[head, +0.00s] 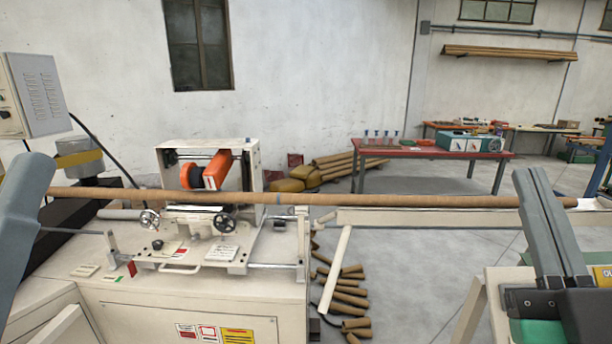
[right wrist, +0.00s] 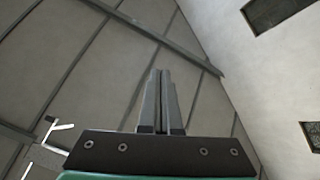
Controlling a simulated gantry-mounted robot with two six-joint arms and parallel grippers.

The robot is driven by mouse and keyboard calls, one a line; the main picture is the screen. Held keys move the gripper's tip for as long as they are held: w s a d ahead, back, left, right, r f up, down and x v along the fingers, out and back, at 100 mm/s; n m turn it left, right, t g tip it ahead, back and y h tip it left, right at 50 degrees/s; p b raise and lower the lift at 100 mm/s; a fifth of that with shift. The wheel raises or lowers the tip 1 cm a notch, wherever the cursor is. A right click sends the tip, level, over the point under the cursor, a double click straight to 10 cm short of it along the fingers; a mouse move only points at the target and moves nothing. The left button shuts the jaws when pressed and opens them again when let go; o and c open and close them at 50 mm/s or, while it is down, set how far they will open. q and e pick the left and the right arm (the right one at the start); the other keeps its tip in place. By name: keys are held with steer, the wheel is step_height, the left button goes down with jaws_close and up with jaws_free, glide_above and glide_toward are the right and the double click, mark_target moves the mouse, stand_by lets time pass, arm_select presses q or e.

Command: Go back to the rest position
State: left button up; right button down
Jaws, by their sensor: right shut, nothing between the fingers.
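My right gripper (head: 532,172) stands upright at the right of the head view, its two grey fingers together and empty. In the right wrist view the fingers (right wrist: 161,75) also lie side by side with nothing between them, pointing towards the ceiling. In the head view the right fingers hide part of the long brown tube (head: 400,201), which runs across the winder (head: 200,270). A grey part of my left arm or gripper (head: 25,215) shows at the left edge. Its fingers cannot be made out, so its state is unclear.
The winder has orange parts (head: 205,170) and handwheels on top. Several cut tubes (head: 345,295) lie on the floor. A red-topped table (head: 430,150) stands behind. A control box (head: 35,95) is at the upper left.

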steer(key=s+a+r+t+y, duration=0.2)
steer(key=s+a+r+y, duration=0.3)
steer(key=s, duration=0.3)
step_height(320, 180, up, 37)
steer(key=w+m+y+p, duration=0.1)
steer(key=p, duration=3.7)
steer(key=shift+d+y, duration=0.3)
steer(key=shift+d, duration=0.15)
